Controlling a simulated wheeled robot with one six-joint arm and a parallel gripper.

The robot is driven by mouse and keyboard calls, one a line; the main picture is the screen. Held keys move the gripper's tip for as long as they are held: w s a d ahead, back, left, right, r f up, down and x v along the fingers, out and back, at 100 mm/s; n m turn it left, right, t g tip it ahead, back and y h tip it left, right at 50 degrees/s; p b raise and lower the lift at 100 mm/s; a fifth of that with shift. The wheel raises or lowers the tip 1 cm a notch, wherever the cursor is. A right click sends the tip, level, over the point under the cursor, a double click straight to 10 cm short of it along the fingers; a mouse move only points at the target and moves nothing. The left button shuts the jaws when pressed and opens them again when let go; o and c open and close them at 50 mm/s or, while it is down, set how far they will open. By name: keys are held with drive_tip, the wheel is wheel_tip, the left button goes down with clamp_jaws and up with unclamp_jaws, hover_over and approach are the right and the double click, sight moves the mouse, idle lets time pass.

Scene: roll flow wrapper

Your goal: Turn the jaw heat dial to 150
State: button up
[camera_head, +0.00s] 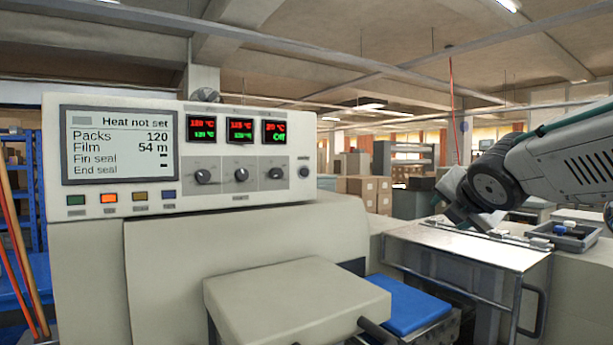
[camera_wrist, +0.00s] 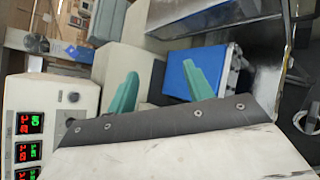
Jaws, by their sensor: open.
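The control panel (camera_head: 130,200) of the wrapper shows at the left in the head view. It has three dark dials in a row: a left dial (camera_head: 203,176), a middle dial (camera_head: 242,174) and a right dial (camera_head: 276,173). Their labels are too small to read, so I cannot tell which is jaw heat. The right display (camera_head: 274,131) above appears to read 20 °C and Off. The screen (camera_head: 120,145) says "Heat not set". My gripper (camera_wrist: 160,68) is open and empty, its green fingers apart. In the head view it is right of the panel, away from the dials.
A beige cover (camera_head: 295,300) juts out below the panel beside a blue pad (camera_head: 410,305). Open air separates my arm from the panel.

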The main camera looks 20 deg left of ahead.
drive_tip(key=w+a+r+n+t+y, duration=0.1)
drive_tip(key=w+a+r+n+y, duration=0.15)
drive_tip(key=a+n, duration=0.45)
drive_tip(key=w+a+r+n+y, duration=0.2)
drive_tip(key=w+a+n+y, duration=0.15)
drive_tip(key=a, duration=0.45)
drive_tip(key=n+g+y, duration=0.3)
drive_tip(key=n+y, duration=0.3)
drive_tip(key=n, duration=0.9)
approach(279, 174)
drive_tip(key=shift+n, duration=0.25)
drive_tip(key=x, duration=0.7)
drive_tip(key=shift+w+a, duration=0.45)
drive_tip(key=shift+a, duration=0.15)
drive_tip(key=c, duration=1)
